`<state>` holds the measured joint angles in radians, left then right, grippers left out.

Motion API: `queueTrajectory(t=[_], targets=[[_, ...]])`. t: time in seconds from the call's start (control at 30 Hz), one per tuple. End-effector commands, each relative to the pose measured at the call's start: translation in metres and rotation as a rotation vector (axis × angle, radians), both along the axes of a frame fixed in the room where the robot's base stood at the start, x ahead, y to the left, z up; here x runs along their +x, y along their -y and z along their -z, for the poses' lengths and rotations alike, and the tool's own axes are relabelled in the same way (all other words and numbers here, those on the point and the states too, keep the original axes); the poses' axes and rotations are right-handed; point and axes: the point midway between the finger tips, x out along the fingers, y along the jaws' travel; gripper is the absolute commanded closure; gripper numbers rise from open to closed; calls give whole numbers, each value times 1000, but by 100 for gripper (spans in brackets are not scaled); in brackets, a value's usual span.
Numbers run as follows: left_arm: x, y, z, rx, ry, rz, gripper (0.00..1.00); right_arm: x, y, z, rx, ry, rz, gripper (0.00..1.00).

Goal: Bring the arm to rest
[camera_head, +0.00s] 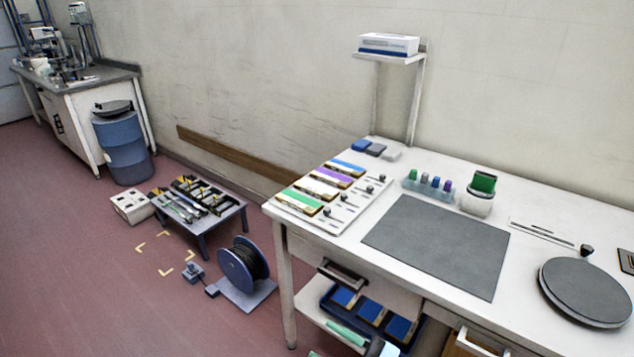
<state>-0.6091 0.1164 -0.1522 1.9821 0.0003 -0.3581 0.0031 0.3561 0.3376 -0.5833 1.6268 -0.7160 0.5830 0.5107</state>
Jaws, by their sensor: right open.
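My right gripper (330,344) shows at the bottom edge, in front of the workbench's lower shelf. Its two green fingers are apart, with nothing seen between them. Most of the gripper and its arm is cut off by the frame. My left gripper is not in view.
Below is a dark tray (325,306) with blue pieces.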

Motion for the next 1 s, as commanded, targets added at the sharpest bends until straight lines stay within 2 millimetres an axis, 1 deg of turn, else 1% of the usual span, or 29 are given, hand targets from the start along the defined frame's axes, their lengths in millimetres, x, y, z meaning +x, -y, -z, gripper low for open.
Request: queueTrajectory(t=[0.03,0.17,0.23,0.37,0.4,0.47,0.5,0.57,0.6,0.7,0.8,0.9,1.0], targets=[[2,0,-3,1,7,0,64,-6,8,7,34,-60,80,55],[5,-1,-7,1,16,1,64,-17,36,33,81,-221,283,55],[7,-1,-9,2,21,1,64,-28,53,51,89,-319,388,55],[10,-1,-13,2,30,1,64,-59,87,90,80,-516,569,55],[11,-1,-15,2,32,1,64,-72,98,102,72,-580,618,55],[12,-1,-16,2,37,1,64,-93,113,121,53,-680,690,55],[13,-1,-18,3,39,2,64,-110,123,133,39,-747,733,55],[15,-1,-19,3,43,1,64,-135,136,149,14,-846,790,55],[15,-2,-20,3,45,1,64,-153,144,160,-3,-909,822,55],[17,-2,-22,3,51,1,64,-193,160,178,-45,-1044,882,55],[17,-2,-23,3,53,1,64,-223,169,189,-76,-1138,915,55],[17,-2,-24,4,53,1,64,-239,174,194,-95,-1189,931,55],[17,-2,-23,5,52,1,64,-245,176,196,-102,-1208,936,55]])
